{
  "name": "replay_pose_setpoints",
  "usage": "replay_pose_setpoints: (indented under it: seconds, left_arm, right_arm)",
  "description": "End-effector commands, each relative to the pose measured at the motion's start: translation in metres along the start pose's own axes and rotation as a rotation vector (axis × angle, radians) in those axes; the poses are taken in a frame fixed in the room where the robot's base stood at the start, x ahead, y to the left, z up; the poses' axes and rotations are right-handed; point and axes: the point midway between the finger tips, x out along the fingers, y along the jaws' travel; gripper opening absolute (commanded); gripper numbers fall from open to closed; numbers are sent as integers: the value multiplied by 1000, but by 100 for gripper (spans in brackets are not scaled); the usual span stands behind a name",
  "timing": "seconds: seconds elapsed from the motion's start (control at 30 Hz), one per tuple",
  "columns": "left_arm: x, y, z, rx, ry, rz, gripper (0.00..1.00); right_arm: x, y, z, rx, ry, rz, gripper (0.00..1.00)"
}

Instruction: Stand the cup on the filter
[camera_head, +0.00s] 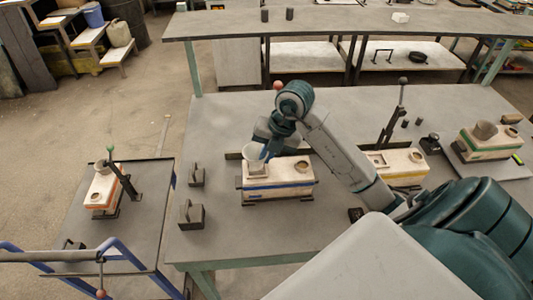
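A pale, tapered cup (251,153) is upright at the left end of the blue-striped block (281,186) on the grey table. My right gripper (265,151) reaches down from above at the cup's right side. Its fingertips are close to or touching the cup's rim. They are small and partly hidden, so I cannot tell whether they are closed on the cup. I cannot make out a filter under the cup; the cup and gripper cover that end of the block. A round opening (302,167) shows at the block's right end. My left gripper is not in view.
A yellow-striped block (404,175) and a green-striped block (484,149) stand to the right, partly beyond my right arm. A side table (142,215) holds an orange-striped block (100,196).

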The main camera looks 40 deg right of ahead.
Motion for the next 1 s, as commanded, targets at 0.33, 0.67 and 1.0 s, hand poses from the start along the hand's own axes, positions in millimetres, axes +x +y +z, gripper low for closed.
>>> replay_pose_setpoints:
  seconds: [0.33,0.67,1.0]
  left_arm:
    - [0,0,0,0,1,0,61]
    - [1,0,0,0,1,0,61]
    - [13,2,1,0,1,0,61]
  right_arm:
    - [0,0,0,0,0,0,28]
    - [-2,0,0,0,-1,0,30]
    - [-54,-1,2,-3,-8,0,30]
